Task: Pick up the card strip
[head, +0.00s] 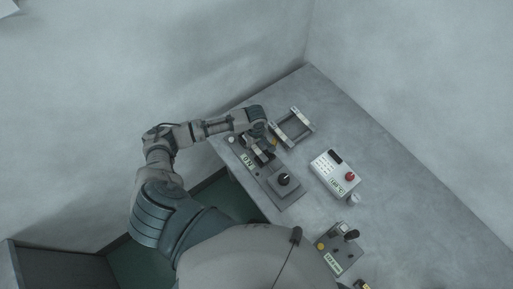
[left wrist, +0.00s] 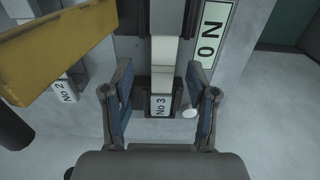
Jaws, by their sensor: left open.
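In the left wrist view, a narrow pale strip (left wrist: 164,52), which looks like the card strip, runs down a dark guide towards a plate marked "No 3" (left wrist: 160,105). My left gripper (left wrist: 160,75) is open, with one blue-padded finger on each side of the strip and plate. I cannot tell whether the fingers touch them. In the head view my left gripper (head: 262,151) is over the far end of the grey device marked "ON" (head: 285,200). The strip cannot be made out there. My right gripper is not in view.
A yellow part (left wrist: 55,45) stands close at upper left in the wrist view, near a "No 2" plate (left wrist: 66,90). On the table (head: 400,190) are a grey frame (head: 303,118), a white box with a red button (head: 335,173) and a lever box (head: 338,255).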

